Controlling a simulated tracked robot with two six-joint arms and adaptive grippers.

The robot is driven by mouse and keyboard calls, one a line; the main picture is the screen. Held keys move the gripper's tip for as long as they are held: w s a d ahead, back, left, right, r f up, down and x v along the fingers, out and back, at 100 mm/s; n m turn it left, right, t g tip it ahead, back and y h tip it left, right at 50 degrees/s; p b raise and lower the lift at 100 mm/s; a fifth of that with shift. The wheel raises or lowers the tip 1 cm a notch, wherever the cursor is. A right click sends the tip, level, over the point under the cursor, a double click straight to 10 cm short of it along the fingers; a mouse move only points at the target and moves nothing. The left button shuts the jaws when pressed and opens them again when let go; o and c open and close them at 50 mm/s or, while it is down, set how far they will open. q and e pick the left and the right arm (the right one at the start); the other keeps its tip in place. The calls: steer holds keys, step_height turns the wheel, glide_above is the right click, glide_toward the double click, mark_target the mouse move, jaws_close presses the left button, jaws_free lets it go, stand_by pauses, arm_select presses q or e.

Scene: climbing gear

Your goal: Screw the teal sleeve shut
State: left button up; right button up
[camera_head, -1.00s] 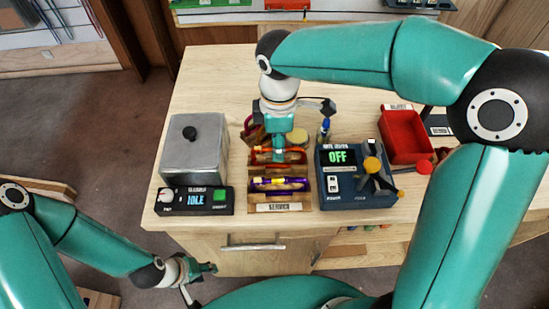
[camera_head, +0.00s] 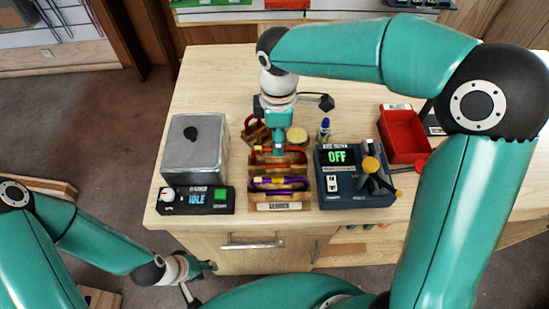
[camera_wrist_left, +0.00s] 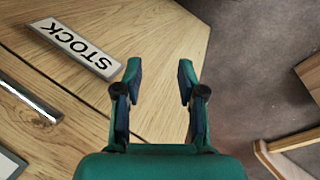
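A wooden rack labelled SERVICE (camera_head: 279,207) stands at the front middle of the bench. In it lie a purple carabiner (camera_head: 292,184) with a yellow sleeve and, behind it, an orange-red carabiner (camera_head: 294,158). I cannot make out a teal sleeve apart from my teal gripper. My right gripper (camera_head: 278,153) points down at the rack's back part, by the orange-red carabiner; its fingertips are too small and covered to tell if they hold anything. My left gripper (camera_head: 197,280) is low in front of the bench, open and empty in the left wrist view (camera_wrist_left: 160,70).
A grey metal box (camera_head: 195,155) and a panel reading IDLE (camera_head: 196,200) stand left of the rack. A round tan item (camera_head: 297,136) and small blue bottle (camera_head: 324,128) sit behind.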

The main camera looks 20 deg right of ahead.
steer(key=shift+f, duration=0.15)
steer(key=shift+f+b, duration=1)
steer(key=shift+f, duration=0.25)
steer(key=shift+s+a, duration=0.2)
steer(key=shift+s, duration=0.55)
steer(key=shift+r+p, duration=1)
steer(key=shift+r, duration=0.5)
steer(key=shift+w+d+p, duration=0.3)
steer(key=shift+w+p, duration=0.1)
steer(key=shift+w, duration=0.35)
